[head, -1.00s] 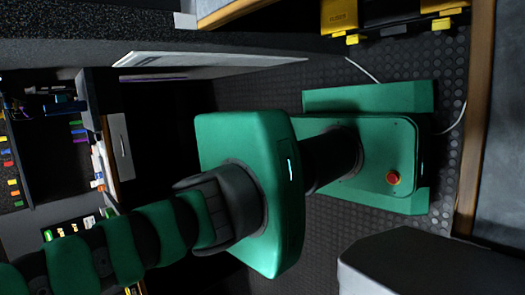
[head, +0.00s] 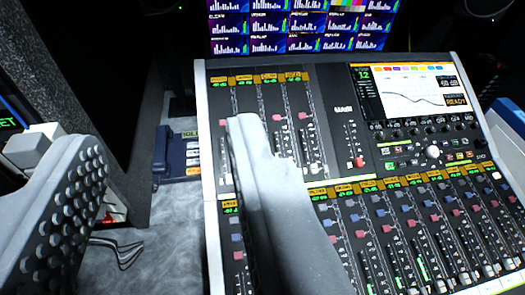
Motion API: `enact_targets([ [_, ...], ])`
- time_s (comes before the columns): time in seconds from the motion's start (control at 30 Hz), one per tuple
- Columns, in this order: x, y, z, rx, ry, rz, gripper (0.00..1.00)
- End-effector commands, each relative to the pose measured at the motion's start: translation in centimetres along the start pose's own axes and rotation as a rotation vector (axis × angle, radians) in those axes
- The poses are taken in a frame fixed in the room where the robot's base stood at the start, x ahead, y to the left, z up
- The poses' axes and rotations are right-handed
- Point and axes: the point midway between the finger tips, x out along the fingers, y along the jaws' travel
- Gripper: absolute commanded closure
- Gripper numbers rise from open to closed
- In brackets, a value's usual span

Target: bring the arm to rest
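My gripper (head: 163,140) is open and empty. Its two grey fingers stand wide apart in the head view. The left finger shows a dark pad with round studs. The right finger is smooth and lies in front of a mixing console (head: 340,130), covering part of its faders; I cannot tell whether it touches the console. Nothing is between the fingers. The rest of my arm is out of view.
The console fills the right side, with a lit screen (head: 412,88) at its upper right. Monitors (head: 300,27) with bar graphs hang behind it. A blue button unit (head: 180,155) stands left of the console. Cables (head: 122,252) lie on the grey surface at lower left.

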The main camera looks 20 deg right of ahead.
Motion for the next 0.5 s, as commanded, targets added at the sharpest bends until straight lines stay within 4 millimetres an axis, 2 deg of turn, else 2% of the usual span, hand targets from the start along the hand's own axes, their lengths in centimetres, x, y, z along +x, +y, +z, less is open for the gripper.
enact_targets([
  [0.27,0.0,-0.1,-0.4,-0.003,-0.002,-0.001,0.62],
  [0.5,-0.8,-0.1,-4.0,-0.003,-0.002,-0.001,0.62],
])
